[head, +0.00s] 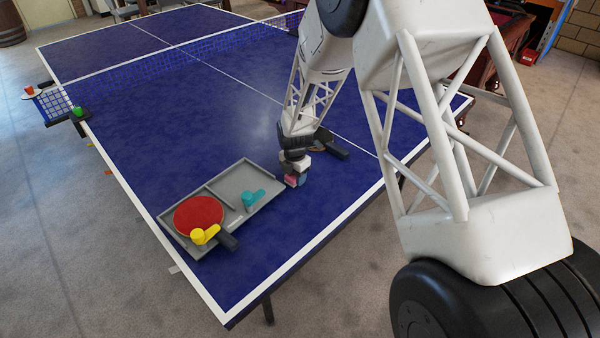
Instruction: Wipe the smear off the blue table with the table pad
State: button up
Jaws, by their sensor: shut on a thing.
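The blue table (215,90) is a ping-pong table with white edge lines and a net. My gripper (294,173) is low over the near half of the table, to the right of the grey tray. It is shut on a small block with pink and blue parts, which looks like the table pad (291,181). The pad is at or just above the table surface; I cannot tell if it touches. My gripper covers part of it. I cannot make out a distinct smear; some table surface is hidden by my arm.
A grey tray (165,213) holds a red paddle (198,213), a yellow item (204,235) and a teal item (253,198). A dark paddle-like object (331,149) lies behind my gripper. The net (190,58) crosses the table farther back. Red and green items sit by its left end.

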jog(key=shift+r, duration=4.1)
jog(key=shift+d, duration=0.15)
